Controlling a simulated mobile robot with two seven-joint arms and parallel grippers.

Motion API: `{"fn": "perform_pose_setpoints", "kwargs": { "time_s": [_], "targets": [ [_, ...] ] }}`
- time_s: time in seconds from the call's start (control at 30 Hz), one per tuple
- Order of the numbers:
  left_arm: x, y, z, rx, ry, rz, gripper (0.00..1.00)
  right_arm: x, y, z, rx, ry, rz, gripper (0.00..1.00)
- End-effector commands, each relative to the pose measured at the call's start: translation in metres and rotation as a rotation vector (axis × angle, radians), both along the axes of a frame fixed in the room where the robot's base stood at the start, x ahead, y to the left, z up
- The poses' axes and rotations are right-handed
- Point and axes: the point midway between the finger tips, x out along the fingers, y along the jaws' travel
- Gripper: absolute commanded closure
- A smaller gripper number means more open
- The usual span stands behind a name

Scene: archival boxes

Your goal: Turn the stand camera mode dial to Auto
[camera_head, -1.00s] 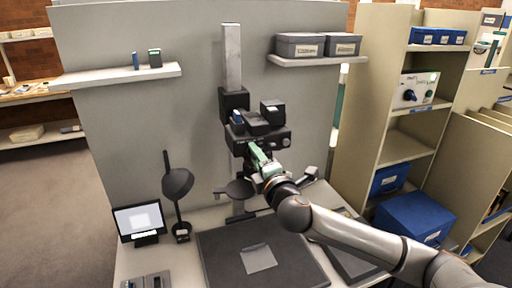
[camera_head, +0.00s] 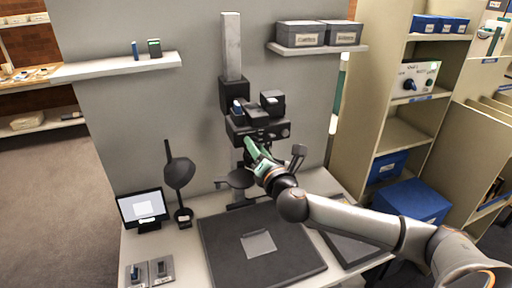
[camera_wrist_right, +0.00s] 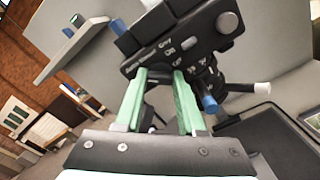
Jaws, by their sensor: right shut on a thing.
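The stand camera (camera_head: 262,130) is a black body on a grey upright column (camera_head: 231,45), above the copy stand. In the right wrist view its dark face (camera_wrist_right: 185,40) fills the upper middle, with small white labels, a round grey knob (camera_wrist_right: 227,22) and a blue-tipped part (camera_wrist_right: 208,102). My right gripper (camera_head: 251,146) has green fingers and reaches up to the camera's lower front. In the right wrist view my right gripper (camera_wrist_right: 160,74) has its fingertips apart at the labelled face, shut on what seems to be the mode dial, mostly hidden. The dial's setting is unreadable. My left gripper is out of view.
Below are a dark baseboard (camera_head: 225,250) with a grey sheet (camera_head: 258,243), a small monitor (camera_head: 142,209) and a black lamp (camera_head: 179,173). Wall shelves (camera_head: 120,66) flank the column. A shelving unit (camera_head: 400,135) with blue boxes stands at right.

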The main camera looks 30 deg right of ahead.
Motion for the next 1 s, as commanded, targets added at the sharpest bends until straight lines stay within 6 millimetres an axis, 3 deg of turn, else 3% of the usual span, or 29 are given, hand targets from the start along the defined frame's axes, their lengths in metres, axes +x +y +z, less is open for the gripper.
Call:
{"fn": "perform_pose_setpoints", "kwargs": {
  "time_s": [0.57,0.6,0.83,1.0],
  "targets": [
    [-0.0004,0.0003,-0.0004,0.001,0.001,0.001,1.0,0.0,-0.0003,0.0004,-0.03,0.006,-0.001,1.0],
    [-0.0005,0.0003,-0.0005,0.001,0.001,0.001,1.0,0.0,-0.0003,0.0004,-0.03,0.006,-0.001,0.57],
    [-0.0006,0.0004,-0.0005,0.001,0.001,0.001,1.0,0.0,-0.0003,0.0003,-0.027,0.006,-0.001,0.31],
    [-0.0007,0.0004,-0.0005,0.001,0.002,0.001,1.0,0.0,-0.0001,0.0003,-0.026,0.006,-0.001,0.31]
  ]
}}
